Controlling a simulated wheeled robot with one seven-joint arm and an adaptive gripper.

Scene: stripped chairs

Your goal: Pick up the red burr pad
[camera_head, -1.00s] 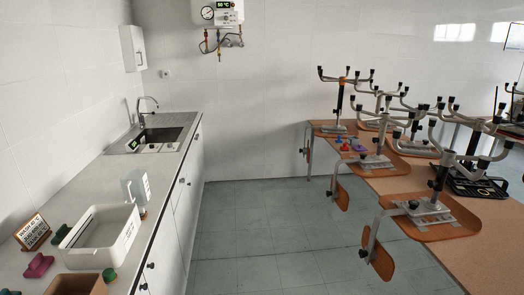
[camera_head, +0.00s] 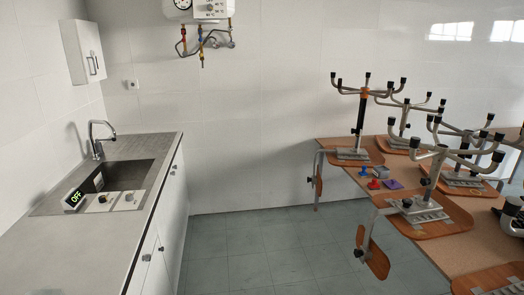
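A small red item (camera_head: 373,184), which may be the red burr pad, sits on the table at the right, by the front edge among the upturned chairs. It is too small to make out its shape well. A blue item (camera_head: 364,172) is just behind it, and a flat purple item (camera_head: 392,184) lies to its right. My gripper is not in view.
Upturned chairs (camera_head: 425,208) with legs raised crowd the table (camera_head: 455,262); some seat backs hang over its front edge. A counter (camera_head: 95,240) with a sink (camera_head: 110,177) runs along the left. The floor (camera_head: 262,255) between is clear.

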